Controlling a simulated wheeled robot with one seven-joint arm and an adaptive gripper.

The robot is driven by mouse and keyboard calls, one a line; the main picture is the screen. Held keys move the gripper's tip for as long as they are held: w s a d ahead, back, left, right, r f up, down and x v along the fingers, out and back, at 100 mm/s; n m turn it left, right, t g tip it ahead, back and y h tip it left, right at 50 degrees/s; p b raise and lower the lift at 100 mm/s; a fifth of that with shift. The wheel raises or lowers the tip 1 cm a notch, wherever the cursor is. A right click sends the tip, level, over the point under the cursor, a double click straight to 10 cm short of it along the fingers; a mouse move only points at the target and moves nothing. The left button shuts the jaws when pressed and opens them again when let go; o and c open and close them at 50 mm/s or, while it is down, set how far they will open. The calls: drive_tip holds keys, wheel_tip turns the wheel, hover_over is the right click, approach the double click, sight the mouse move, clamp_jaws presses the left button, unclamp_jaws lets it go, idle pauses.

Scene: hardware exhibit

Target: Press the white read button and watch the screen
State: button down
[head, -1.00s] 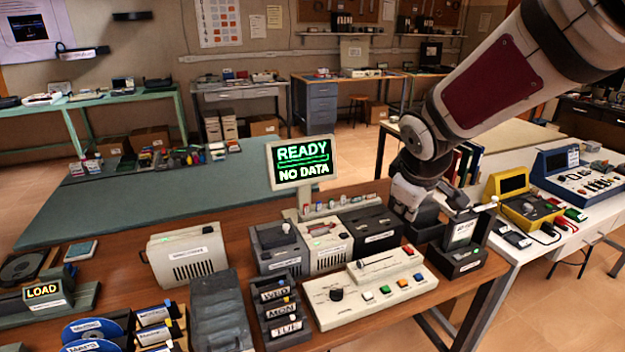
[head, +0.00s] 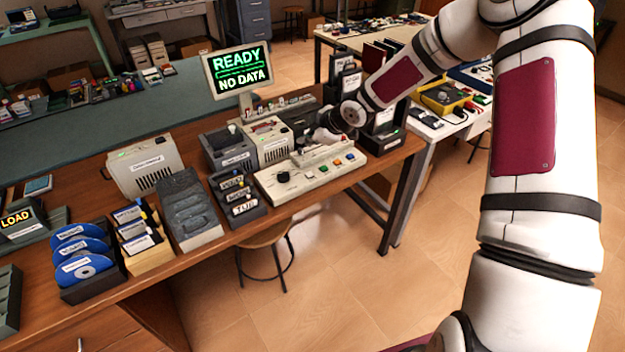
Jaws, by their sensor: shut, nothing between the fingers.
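The screen (head: 238,72) stands upright at the back of the wooden bench and shows "READY" and "NO DATA" in green. I cannot pick out the white read button for sure; my gripper covers part of the console's back area. My gripper (head: 318,142) is shut and empty, low over the console's back edge beside the grey and cream units. Its fingertips are small and partly hidden, so I cannot tell whether they touch anything.
Cream and grey units (head: 272,145) stand close behind the console. A labelled block holder (head: 236,198) and a grey tray (head: 188,212) are to its left. Dark upright holders (head: 382,128) crowd the right. A stool (head: 265,238) stands below the bench edge.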

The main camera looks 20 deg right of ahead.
drive_tip(key=shift+a+f, duration=0.1)
drive_tip(key=shift+f, duration=0.15)
drive_tip(key=shift+s, duration=0.1)
drive_tip(key=b, duration=0.5)
hover_over(308, 175)
wheel_tip(308, 175, down, 7)
drive_tip(key=shift+f, duration=0.15)
drive_tip(key=shift+f+b, duration=0.3)
drive_tip(key=shift+f, duration=0.45)
idle(0.8)
drive_tip(key=shift+f, duration=0.4)
